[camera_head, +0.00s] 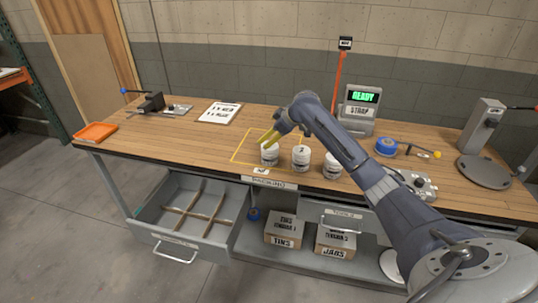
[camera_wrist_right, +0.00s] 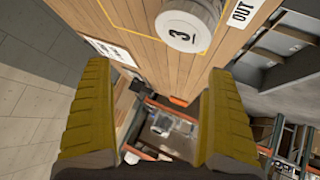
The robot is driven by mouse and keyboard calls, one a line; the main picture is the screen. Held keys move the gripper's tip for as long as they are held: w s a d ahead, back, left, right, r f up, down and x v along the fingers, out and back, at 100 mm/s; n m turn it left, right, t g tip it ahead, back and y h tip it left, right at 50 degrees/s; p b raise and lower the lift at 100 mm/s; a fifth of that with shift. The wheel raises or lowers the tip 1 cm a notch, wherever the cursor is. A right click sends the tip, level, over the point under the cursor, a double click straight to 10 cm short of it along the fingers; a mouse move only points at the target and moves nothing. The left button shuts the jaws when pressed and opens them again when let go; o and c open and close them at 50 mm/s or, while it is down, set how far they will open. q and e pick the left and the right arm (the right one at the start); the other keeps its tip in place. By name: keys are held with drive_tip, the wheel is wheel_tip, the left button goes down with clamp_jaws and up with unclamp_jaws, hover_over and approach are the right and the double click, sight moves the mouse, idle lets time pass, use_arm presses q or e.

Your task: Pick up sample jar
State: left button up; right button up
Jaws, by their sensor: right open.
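Three white sample jars stand in a row near the bench's front edge: a left jar (camera_head: 269,156), a middle jar (camera_head: 301,159) marked 2, and a right jar (camera_head: 332,166). My right gripper (camera_head: 268,136) has yellow fingers and is just above and behind the left jar, partly in front of its top. In the wrist view my right gripper (camera_wrist_right: 157,72) is open with nothing between its fingers. A jar lid marked 3 (camera_wrist_right: 186,26) shows beyond the fingertips, towards the top. My left gripper is not in view.
A yellow outline (camera_head: 240,150) marks the wooden bench (camera_head: 190,145) around the left jar. An open drawer with dividers (camera_head: 158,238) hangs below. An orange tray (camera_head: 95,132), a paper sheet (camera_head: 220,112) and a scale marked READY (camera_head: 358,113) stand around. The bench's left part has free room.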

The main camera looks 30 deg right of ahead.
sight(271, 152)
drive_tip(key=a+n+g+h, duration=0.1)
drive_tip(key=n+g, duration=0.1)
drive_tip(key=n, duration=0.3)
drive_tip(key=s+r+n+g+h, duration=0.1)
drive_tip(key=n+g+h, duration=0.1)
drive_tip(key=n, duration=0.4)
drive_tip(key=a+n+g+h, duration=0.1)
drive_tip(key=n+g+h, duration=0.1)
drive_tip(key=n, duration=0.4)
drive_tip(key=shift+s+a+r, duration=0.2)
drive_tip(key=shift+s+a, duration=0.1)
drive_tip(key=shift+s, duration=0.05)
drive_tip(key=x, duration=0.8)
drive_tip(key=shift+d, duration=0.1)
drive_tip(key=shift+x, duration=2.7)
drive_tip(key=shift+s, duration=0.2)
drive_tip(key=shift+c, duration=0.5)
drive_tip(key=c, duration=1.3)
